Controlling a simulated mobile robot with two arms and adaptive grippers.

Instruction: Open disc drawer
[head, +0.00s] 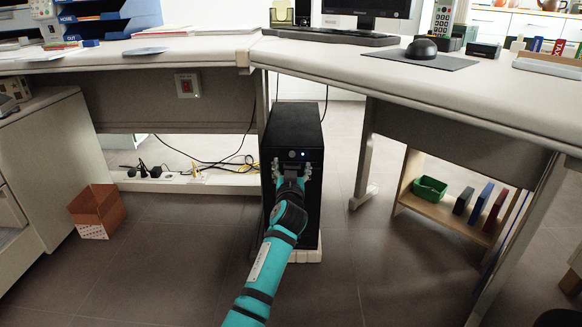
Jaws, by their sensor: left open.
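A black computer tower (292,118) stands upright on a low pale base under the desks, its front facing me. A round button and a small bluish-white light show high on its front. My left gripper (292,162) is open at the upper front of the tower, its fingers spread just below the button. I cannot tell whether the fingers touch the tower. No extended disc drawer is visible; the gripper and my teal arm hide part of the front. My right gripper is not in view.
Desk tops (470,88) overhang on both sides, with a desk leg (364,165) right of the tower. Cables and a power strip (160,174) lie behind at left. An open cardboard box (92,226) is on the floor at left. A low wooden shelf (440,212) stands at right.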

